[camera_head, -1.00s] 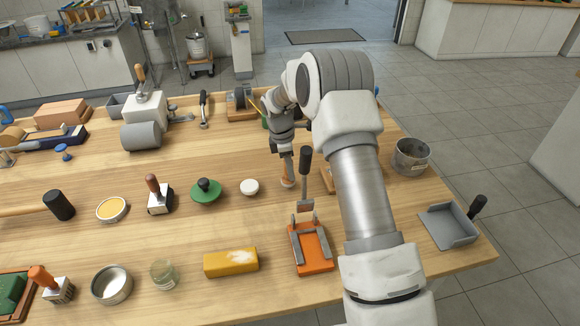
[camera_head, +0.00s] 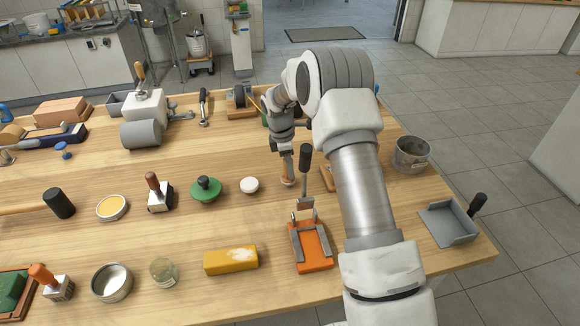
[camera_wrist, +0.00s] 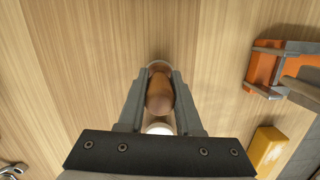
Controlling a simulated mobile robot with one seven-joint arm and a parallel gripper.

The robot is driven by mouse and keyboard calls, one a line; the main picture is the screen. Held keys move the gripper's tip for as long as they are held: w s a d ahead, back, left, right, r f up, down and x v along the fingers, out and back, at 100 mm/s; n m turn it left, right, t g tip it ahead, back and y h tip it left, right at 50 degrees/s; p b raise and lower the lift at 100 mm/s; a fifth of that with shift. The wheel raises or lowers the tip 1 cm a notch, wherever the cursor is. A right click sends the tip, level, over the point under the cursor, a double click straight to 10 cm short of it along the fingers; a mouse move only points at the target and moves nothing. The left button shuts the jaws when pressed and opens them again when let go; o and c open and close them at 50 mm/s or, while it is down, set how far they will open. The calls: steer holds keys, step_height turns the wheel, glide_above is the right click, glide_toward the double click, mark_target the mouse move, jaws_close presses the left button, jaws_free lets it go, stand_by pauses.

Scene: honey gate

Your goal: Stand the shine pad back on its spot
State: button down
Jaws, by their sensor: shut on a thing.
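My gripper (camera_head: 287,164) points down at the middle of the table, and its two fingers show in the wrist view (camera_wrist: 160,98). It is shut on a brown, rounded wooden handle (camera_wrist: 159,97) with a round base, which I take to be the shine pad. The pad shows below the fingers in the head view (camera_head: 288,182), roughly upright. Its base is at or very near the tabletop; I cannot tell whether it touches. The fingers hide part of the handle. No marked spot for it is clear to see.
A white round piece (camera_head: 249,185) lies close to the left of the held pad. An orange holder (camera_head: 312,250) with a black-handled tool (camera_head: 305,165) stands in front to the right. A green knobbed disc (camera_head: 206,190) and a yellow block (camera_head: 231,260) are nearby.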

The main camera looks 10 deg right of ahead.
steer(key=shift+f+b, duration=0.4)
steer(key=shift+f, duration=0.4)
steer(key=c, duration=0.5)
jaws_free()
steer(key=shift+a+r+p, duration=0.2)
steer(key=shift+r+p, duration=0.65)
steer(key=shift+r, duration=0.45)
steer(key=shift+a+r+p, duration=0.2)
steer(key=shift+r+p, duration=0.65)
steer(key=shift+r, duration=0.5)
steer(key=shift+a+r+p, duration=0.2)
steer(key=shift+r+p, duration=0.65)
steer(key=shift+r, duration=0.45)
